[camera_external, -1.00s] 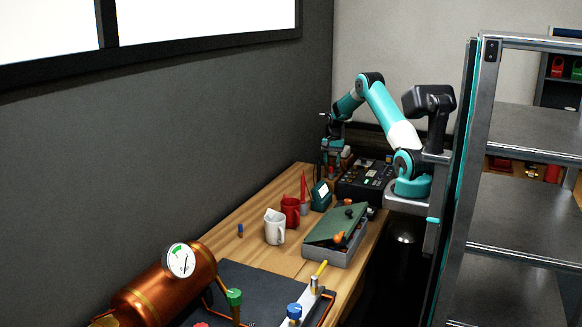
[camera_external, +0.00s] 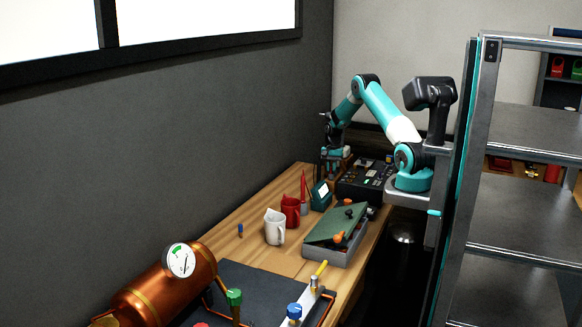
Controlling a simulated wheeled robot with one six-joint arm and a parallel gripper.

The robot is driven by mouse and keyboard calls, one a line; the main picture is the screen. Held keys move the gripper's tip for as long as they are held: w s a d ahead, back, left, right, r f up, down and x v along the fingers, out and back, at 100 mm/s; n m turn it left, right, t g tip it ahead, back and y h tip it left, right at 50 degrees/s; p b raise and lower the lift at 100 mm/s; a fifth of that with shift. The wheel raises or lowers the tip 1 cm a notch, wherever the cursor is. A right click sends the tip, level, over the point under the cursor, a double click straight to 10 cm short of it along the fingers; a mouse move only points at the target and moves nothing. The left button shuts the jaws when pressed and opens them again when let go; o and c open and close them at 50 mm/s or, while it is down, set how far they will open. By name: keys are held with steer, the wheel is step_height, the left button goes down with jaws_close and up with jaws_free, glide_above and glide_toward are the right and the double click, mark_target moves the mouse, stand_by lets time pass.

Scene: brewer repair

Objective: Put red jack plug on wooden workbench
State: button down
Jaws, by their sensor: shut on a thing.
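The wooden workbench (camera_external: 258,211) runs along the dark wall, with bare wood at its left side and middle. I cannot pick out the red jack plug with certainty; my gripper and wrist cover that area. A small blue plug-like piece (camera_external: 240,230) stands upright on the bench near the wall.
A black panel box (camera_external: 364,184) sits beside my gripper. A small teal display (camera_external: 321,195), red mug (camera_external: 291,211), white mug (camera_external: 274,229) and grey toolbox with a green lid (camera_external: 334,226) stand mid-bench. A copper boiler (camera_external: 166,287) fills the near end. A metal shelf (camera_external: 515,200) stands right.

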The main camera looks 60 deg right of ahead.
step_height(320, 180, up, 20)
steer(key=b, duration=0.4)
steer(key=w+a+f+b, duration=0.3)
steer(key=w+a, duration=0.3)
steer(key=a, duration=0.5)
steer(key=w+a+f+b, duration=0.2)
steer(key=w+a+f, duration=0.3)
steer(key=a, duration=0.5)
steer(key=f, duration=0.6)
steer(key=w+f+p, duration=0.1)
steer(key=f, duration=0.5)
steer(key=f+p, duration=0.1)
steer(key=f, duration=0.5)
steer(key=shift+w+f, duration=0.2)
steer(key=shift+f, duration=0.2)
steer(key=shift+f, duration=0.2)
steer(key=c, duration=1.1)
jaws_free()
